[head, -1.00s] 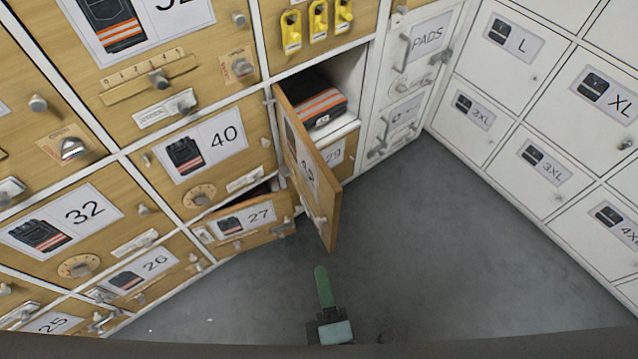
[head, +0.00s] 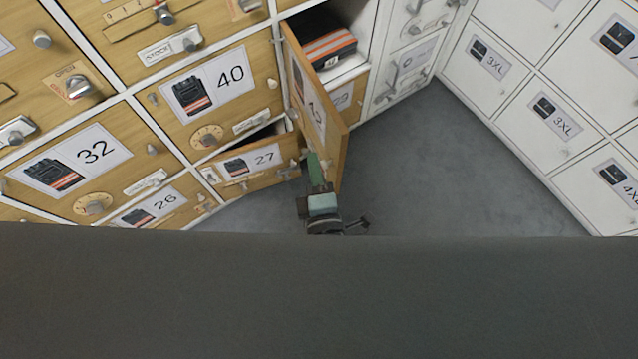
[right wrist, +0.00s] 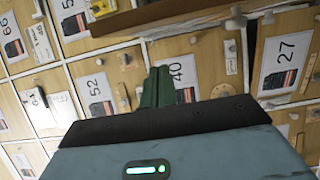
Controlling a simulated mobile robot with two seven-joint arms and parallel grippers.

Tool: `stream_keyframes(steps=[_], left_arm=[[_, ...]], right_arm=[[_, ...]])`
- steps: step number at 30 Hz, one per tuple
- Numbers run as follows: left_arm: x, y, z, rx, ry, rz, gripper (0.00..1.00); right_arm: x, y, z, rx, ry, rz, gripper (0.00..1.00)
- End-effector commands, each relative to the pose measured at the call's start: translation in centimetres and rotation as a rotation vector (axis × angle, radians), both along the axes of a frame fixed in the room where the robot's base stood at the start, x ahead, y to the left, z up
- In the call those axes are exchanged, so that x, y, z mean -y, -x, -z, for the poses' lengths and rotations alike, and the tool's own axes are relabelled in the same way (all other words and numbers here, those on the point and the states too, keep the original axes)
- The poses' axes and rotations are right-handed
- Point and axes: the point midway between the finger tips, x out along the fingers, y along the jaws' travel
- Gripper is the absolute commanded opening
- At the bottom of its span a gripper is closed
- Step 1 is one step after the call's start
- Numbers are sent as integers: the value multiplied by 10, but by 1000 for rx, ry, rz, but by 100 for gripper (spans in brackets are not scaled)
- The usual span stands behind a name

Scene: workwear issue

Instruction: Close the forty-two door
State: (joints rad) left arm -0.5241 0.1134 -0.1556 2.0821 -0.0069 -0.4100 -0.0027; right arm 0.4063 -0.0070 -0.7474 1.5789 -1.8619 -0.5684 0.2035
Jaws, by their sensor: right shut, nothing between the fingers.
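The wooden door (head: 317,110), its label partly legible and seen edge-on, stands swung open from its locker. Behind it in the open compartment lies a folded dark garment with orange stripes (head: 325,42). My right gripper (head: 314,165) is shut and empty, with its green fingers overlapping the lower part of the door's labelled face. I cannot tell whether they touch it. In the right wrist view the shut green fingers (right wrist: 158,86) point toward the locker fronts. My left gripper is not in view.
Drawer 27 (head: 255,162) is pulled partly out just left of the door. Closed door 40 (head: 207,88) is above it. White lockers (head: 550,120) stand at the right. The grey floor (head: 440,170) between is clear.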

Motion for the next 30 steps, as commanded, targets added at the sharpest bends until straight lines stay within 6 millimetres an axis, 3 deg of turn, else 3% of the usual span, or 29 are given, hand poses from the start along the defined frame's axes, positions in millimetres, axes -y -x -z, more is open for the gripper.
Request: stream_keyframes(steps=[8,23,30], left_arm=[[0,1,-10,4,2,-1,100],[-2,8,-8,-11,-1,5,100],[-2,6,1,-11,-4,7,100]], right_arm=[[30,-16,-1,0,1,-1,0],[37,-18,0,0,0,-2,0],[61,-30,4,3,5,-69,0]])
